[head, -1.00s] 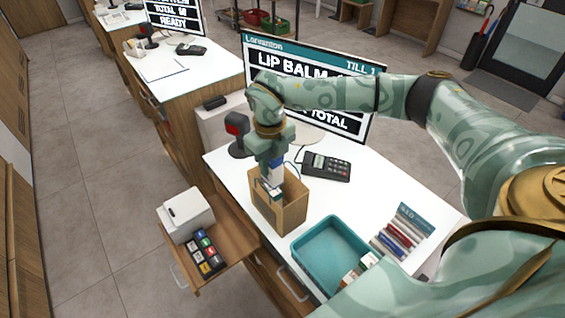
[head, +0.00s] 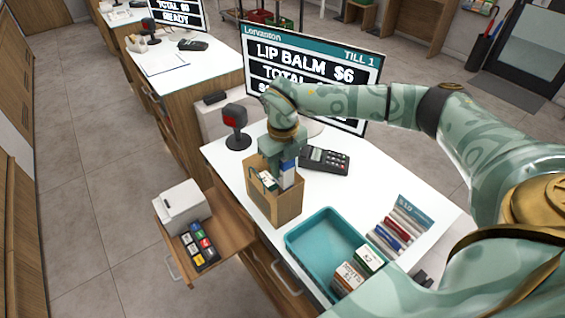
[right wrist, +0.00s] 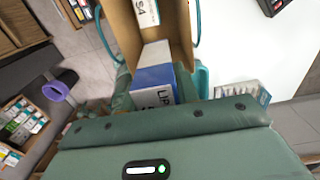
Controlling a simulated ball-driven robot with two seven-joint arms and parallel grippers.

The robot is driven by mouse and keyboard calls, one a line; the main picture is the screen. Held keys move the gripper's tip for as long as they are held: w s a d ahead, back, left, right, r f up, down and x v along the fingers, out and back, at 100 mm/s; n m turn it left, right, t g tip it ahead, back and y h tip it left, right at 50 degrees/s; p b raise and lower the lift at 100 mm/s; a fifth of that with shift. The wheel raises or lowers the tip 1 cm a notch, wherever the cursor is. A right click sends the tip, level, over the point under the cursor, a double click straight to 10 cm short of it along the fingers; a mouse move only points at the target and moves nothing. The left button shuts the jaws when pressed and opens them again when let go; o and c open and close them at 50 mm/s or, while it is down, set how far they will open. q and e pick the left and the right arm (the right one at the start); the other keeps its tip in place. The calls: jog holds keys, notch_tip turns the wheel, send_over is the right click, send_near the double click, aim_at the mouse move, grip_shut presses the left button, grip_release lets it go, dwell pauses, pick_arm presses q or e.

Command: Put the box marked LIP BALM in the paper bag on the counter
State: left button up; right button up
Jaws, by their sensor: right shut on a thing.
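The brown paper bag (head: 275,207) stands open on the white counter. My right gripper (head: 287,166) points down at the bag's mouth and is shut on a blue and white box (head: 288,176). In the right wrist view this box (right wrist: 155,82) shows part of its lettering, "LIP", and sits between the fingers. Its lower end is inside the bag's opening; whether it touches the bottom is hidden. Another white box (right wrist: 147,12) with lettering is in the bag beyond it, its top also showing in the head view (head: 268,180). My left gripper is not in view.
A teal tray (head: 310,225) with a few small boxes (head: 348,278) is right of the bag. A card terminal (head: 325,159), a scanner on a stand (head: 236,125) and the till screen (head: 312,75) stand behind. An open drawer (head: 225,250) juts out front left.

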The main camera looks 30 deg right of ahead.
notch_tip(320, 180, down, 9)
jog(key=b, duration=0.7)
jog(key=shift+f, duration=0.1)
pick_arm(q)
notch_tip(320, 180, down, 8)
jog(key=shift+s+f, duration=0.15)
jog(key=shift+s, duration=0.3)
pick_arm(e)
jog(key=o, duration=1.1)
notch_tip(320, 180, up, 15)
jog(key=shift+r, duration=0.8)
pick_arm(q)
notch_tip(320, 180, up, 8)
jog(key=p, duration=0.7)
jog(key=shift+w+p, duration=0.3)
jog(key=shift+p, duration=0.05)
pick_arm(e)
notch_tip(320, 180, up, 7)
jog(key=shift+f, duration=0.1)
